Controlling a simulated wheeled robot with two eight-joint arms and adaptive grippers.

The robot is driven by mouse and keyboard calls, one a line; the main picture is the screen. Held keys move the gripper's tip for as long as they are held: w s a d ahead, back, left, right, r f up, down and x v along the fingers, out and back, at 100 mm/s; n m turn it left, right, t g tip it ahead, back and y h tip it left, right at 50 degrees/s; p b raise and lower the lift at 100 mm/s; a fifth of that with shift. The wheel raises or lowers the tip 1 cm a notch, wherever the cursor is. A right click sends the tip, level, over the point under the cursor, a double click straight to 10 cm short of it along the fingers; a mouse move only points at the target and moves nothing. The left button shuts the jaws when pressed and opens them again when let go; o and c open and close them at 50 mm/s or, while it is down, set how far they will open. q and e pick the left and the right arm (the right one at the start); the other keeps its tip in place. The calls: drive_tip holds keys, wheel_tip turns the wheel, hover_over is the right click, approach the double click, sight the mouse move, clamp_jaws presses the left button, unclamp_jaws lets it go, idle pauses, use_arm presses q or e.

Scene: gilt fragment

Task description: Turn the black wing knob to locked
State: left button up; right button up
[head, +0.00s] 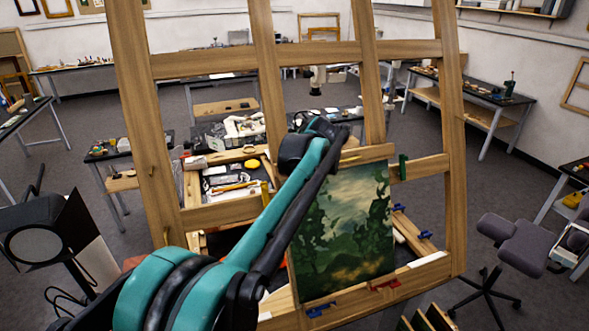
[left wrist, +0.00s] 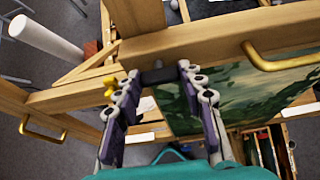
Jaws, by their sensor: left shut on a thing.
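The black wing knob (left wrist: 158,76) sits on a wooden bar of the easel (head: 205,62) and shows in the left wrist view between my fingertips. My left gripper (left wrist: 158,70) is shut on it, one finger on each side. In the head view my teal left arm reaches up across the easel, and the arm hides the knob and the fingers. I cannot read any locked mark on the knob. My right gripper is in neither view.
A green landscape painting (head: 345,230) stands on the easel just right of my arm. Clamps in blue (head: 320,310), red (head: 385,285) and green (head: 402,167) sit around it. A brass handle (left wrist: 285,60) is right of the gripper. A stool (head: 520,245) stands right.

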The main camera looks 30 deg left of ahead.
use_arm(q)
drive_tip(key=o, duration=1.2)
drive_tip(key=shift+c, duration=0.2)
drive_tip(key=v, duration=1.2)
drive_tip(key=s+d+f+n+h+b, duration=0.2)
drive_tip(key=s+d+f+n+b, duration=0.3)
drive_tip(key=f+b, duration=0.6)
drive_tip(key=s+d+f+n+t+h+b, duration=0.1)
drive_tip(key=s+d+f+n+b, duration=0.4)
drive_tip(key=f, duration=2.3)
drive_tip(key=s+d+f+n+h+b, duration=0.3)
drive_tip(key=s+d+f+n+b, duration=0.1)
drive_tip(key=s+f+n+b, duration=0.9)
wheel_tip(320, 180, down, 7)
drive_tip(key=n+b, duration=0.3)
drive_tip(key=b, duration=0.2)
drive_tip(key=shift+s+d+t, duration=0.25)
drive_tip(key=shift+d+t, duration=0.15)
